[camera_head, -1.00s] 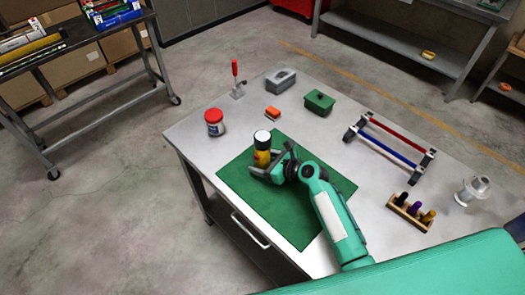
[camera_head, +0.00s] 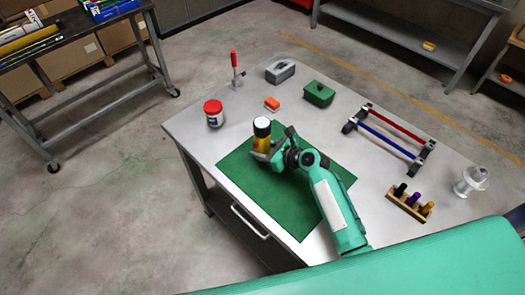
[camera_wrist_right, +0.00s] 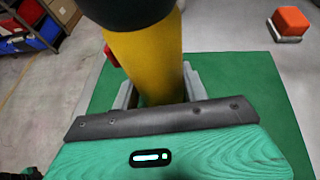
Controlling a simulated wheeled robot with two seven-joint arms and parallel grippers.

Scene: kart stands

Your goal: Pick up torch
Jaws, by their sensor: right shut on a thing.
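The torch (camera_head: 262,140) is yellow with a black head and a pale top face. It stands upright over the far left part of the green mat (camera_head: 251,185). My right gripper (camera_head: 264,152) is shut on the torch's yellow body. In the right wrist view the torch (camera_wrist_right: 145,55) rises between the grey fingers (camera_wrist_right: 155,90), with its black head cut off at the top. I cannot tell whether its base touches the mat. My left gripper is not in view.
On the metal table stand a red-lidded jar (camera_head: 214,113), a toggle clamp (camera_head: 236,72), an orange block (camera_head: 272,104), a green box (camera_head: 319,93), a grey block (camera_head: 280,71), a rack with red and blue bars (camera_head: 390,135) and a wooden holder (camera_head: 409,203). The mat's near left part is clear.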

